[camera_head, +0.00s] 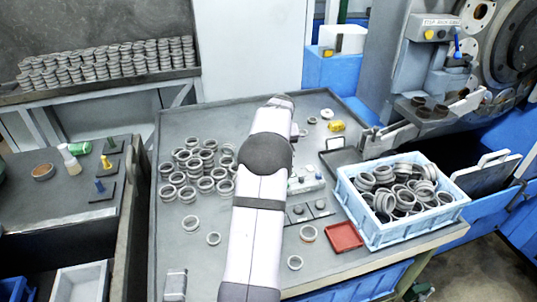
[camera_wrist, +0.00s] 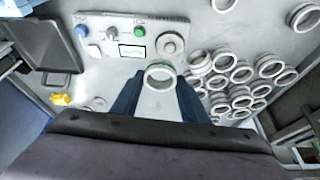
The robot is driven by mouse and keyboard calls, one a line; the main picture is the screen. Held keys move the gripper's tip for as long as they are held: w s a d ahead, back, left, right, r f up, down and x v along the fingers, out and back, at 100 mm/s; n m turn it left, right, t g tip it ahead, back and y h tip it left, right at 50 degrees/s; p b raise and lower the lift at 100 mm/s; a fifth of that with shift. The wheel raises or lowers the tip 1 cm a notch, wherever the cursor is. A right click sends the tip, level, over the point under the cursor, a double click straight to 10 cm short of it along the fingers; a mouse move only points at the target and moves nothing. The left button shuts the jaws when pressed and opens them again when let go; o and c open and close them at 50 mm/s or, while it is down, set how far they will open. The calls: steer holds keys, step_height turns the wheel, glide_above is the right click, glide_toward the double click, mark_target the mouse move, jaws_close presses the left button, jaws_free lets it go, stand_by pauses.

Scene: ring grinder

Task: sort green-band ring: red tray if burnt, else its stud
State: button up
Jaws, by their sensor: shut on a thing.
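A pale grey ring with a green band (camera_wrist: 160,73) is held between the blue fingertips of my gripper (camera_wrist: 158,84) in the wrist view. The ring appears raised above the table, and no dark burn marks are clear on its visible side. In the head view, my arm hides the gripper and the held ring. The red tray (camera_head: 344,237) lies empty on the table, left of the blue crate. A grey panel with knobs, a small screen and a round stud (camera_wrist: 172,43) lies beyond the ring in the wrist view. Which stud belongs to the ring I cannot tell.
Many loose grey rings (camera_head: 196,168) stand left of my arm. A blue crate (camera_head: 400,231) full of rings sits at the right. A dark tray (camera_wrist: 47,45) and a yellow object (camera_wrist: 62,99) lie at the left in the wrist view.

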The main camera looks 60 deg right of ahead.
steer(key=s+a+f, duration=0.3)
steer(key=s+f, duration=0.2)
steer(key=s, duration=0.2)
steer(key=m+g+h, duration=0.1)
steer(key=m+g, duration=0.1)
steer(key=m, duration=0.4)
glide_toward(300, 208)
steer(key=shift+w+d+f, duration=0.55)
steer(key=shift+w+f, duration=0.05)
steer(key=shift+f, duration=0.05)
steer(key=shift+d+m, duration=0.1)
steer(key=shift+m, duration=0.3)
steer(key=shift+d+r+m+g, duration=0.1)
steer(key=shift+d+m+g, duration=0.2)
steer(key=shift+m, duration=0.3)
steer(key=shift+d+m+g, duration=0.2)
steer(key=shift+m+g, duration=0.2)
steer(key=shift+m, duration=0.2)
steer(key=shift+w+d+m+g, duration=0.15)
steer(key=shift+m+g, duration=0.35)
steer(key=shift+m, duration=0.7)
steer(key=shift+f, duration=0.25)
steer(key=shift+f+b, duration=1.9)
steer(key=shift+f, duration=0.3)
